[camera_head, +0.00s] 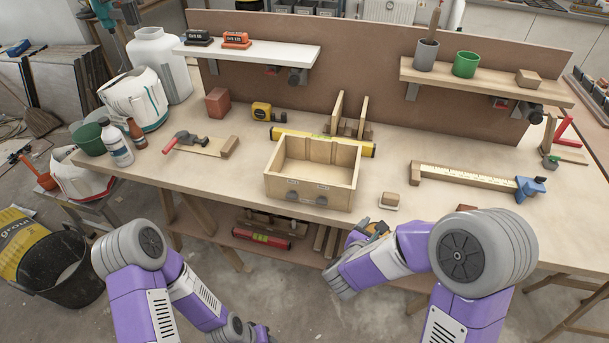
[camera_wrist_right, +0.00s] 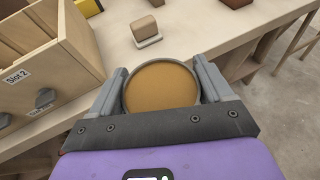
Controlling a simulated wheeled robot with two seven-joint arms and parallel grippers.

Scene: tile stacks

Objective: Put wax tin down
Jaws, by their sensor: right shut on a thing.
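The wax tin, a round tin with an amber-brown top (camera_wrist_right: 160,84), sits between the two grey fingers of my right gripper (camera_wrist_right: 160,88) in the right wrist view. The fingers are shut on its sides. In the head view the tin (camera_head: 376,228) shows only as a small yellowish patch, partly hidden by my right gripper (camera_head: 364,236), at the bench's front edge. My left gripper (camera_head: 248,334) is low at the bottom of the head view, away from the bench. Its fingers are too unclear to judge.
A wooden box with labelled slots (camera_head: 313,190) stands left of the tin. A small block with a pale base (camera_head: 389,201) lies just beyond it. A wooden gauge with a blue end (camera_head: 470,181) lies to the right. Bare benchtop (camera_head: 440,205) shows between them.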

